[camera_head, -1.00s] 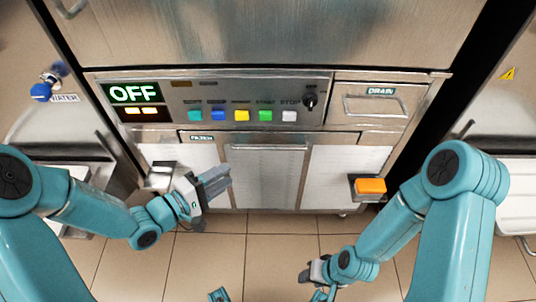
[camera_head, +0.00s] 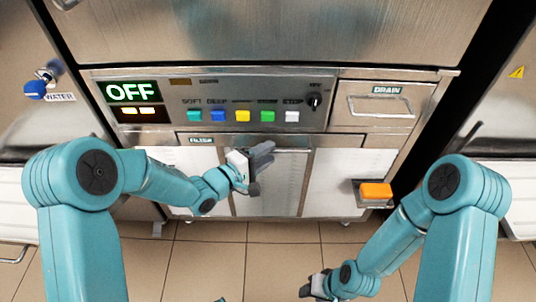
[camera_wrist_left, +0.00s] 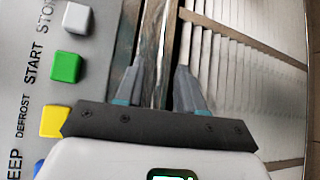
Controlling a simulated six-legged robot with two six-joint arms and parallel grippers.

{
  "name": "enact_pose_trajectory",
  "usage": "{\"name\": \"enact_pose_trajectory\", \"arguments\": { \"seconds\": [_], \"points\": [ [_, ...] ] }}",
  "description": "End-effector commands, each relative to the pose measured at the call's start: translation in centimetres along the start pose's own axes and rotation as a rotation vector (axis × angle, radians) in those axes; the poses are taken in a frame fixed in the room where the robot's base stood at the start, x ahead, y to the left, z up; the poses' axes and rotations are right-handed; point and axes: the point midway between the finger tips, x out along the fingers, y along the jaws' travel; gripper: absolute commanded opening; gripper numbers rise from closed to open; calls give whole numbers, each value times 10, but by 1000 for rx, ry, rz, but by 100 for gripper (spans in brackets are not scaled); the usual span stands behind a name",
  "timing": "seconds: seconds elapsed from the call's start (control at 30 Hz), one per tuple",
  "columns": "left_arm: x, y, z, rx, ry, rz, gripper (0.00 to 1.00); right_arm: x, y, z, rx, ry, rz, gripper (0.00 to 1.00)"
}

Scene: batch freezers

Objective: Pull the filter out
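The filter's label (camera_head: 200,140) is on a narrow metal strip below the control panel. Under the strip is a grey central front panel (camera_head: 280,190) with a thin bar handle (camera_head: 292,150) along its top, partly hidden by my gripper. My left gripper (camera_head: 268,152) is in front of this bar. In the left wrist view my left gripper (camera_wrist_left: 158,80) has its fingers apart, with a shiny metal edge running between them; contact with it cannot be made out. My right gripper (camera_head: 312,287) hangs low over the floor, away from the machine, and its finger opening is unclear.
The control panel (camera_head: 215,105) with coloured buttons and an OFF display is just above my left gripper. A drain drawer (camera_head: 385,105) is at the right. An orange block (camera_head: 376,190) sticks out at the lower right. The tiled floor (camera_head: 230,260) in front is clear.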

Motion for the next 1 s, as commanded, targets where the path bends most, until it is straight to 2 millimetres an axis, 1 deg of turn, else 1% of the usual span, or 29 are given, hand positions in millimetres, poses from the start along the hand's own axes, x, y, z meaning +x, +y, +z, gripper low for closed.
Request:
{"name": "enact_pose_trajectory", "arguments": {
  "seconds": [0.03, 0.13, 0.4, 0.47, 0.5, 0.53, 1.0],
  "points": [
    [5, -1, 0, 0, -1, 1, 38, 2, 0, 0, 0, 0, 0, 43],
    [10, 0, 0, -1, 0, 1, 38, 2, 1, 0, 0, 0, 0, 43],
    [11, 0, 0, -1, 1, 0, 38, 2, 1, 0, 0, 0, 0, 43],
    [11, 0, 0, -1, 1, 0, 18, 2, 1, 0, 0, 0, 0, 43],
    [11, 0, 0, -1, 1, 0, 5, 2, 1, 0, 0, 0, 0, 43],
    [11, 0, 0, -1, 1, 0, 0, 2, 1, 0, 0, 0, 0, 43],
    [10, 0, 0, -1, 0, 0, 0, 1, 0, 0, 0, 0, 0, 43]
  ]
}}
